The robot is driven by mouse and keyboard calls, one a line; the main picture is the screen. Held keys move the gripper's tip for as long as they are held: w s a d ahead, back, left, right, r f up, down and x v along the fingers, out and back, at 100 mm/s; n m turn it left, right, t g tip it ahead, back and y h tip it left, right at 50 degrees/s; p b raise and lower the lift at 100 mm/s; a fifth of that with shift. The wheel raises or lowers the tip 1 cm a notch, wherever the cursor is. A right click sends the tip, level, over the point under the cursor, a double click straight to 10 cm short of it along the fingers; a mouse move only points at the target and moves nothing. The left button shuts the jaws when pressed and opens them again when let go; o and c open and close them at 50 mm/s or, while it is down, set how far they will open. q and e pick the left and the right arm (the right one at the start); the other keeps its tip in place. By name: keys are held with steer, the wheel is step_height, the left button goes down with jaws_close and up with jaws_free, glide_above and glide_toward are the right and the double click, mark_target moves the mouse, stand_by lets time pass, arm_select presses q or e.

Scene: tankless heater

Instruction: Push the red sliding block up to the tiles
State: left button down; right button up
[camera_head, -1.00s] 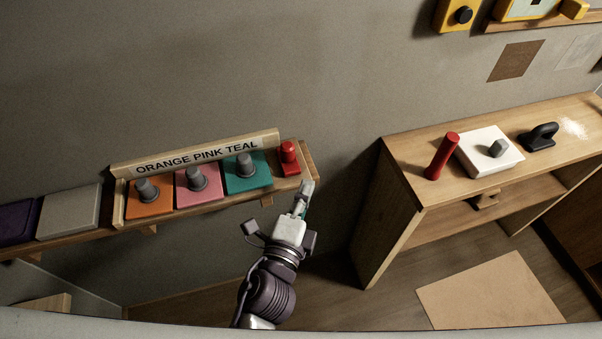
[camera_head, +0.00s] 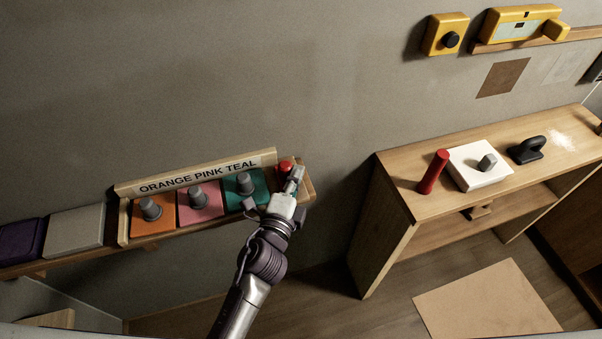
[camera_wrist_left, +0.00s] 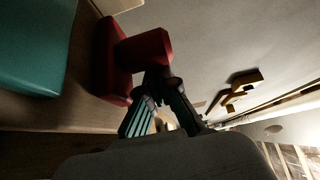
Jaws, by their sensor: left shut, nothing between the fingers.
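The red sliding block (camera_head: 284,167), with a round knob on top, sits on the wall shelf just right of the tiles. The orange tile (camera_head: 153,227), pink tile (camera_head: 200,213) and teal tile (camera_head: 240,203) stand in a row, each with a grey knob. My left gripper (camera_head: 296,176) is shut and empty at the block's right side, partly hiding it. In the left wrist view the red block (camera_wrist_left: 112,60) is close beyond the fingertips (camera_wrist_left: 160,85), with a gap between it and the teal tile (camera_wrist_left: 30,45). Contact cannot be told. My right gripper is out of view.
A label board (camera_head: 197,176) reads "ORANGE PINK TEAL" behind the tiles. A grey tile (camera_head: 77,228) and a purple tile (camera_head: 22,240) lie further left on the shelf.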

mark_target(280, 173)
arm_select(q)
steer(key=a, duration=0.2)
steer(key=s+a+p, duration=0.1)
steer(key=a, duration=0.1)
steer(key=shift+s, duration=0.15)
steer(key=shift+a, duration=0.15)
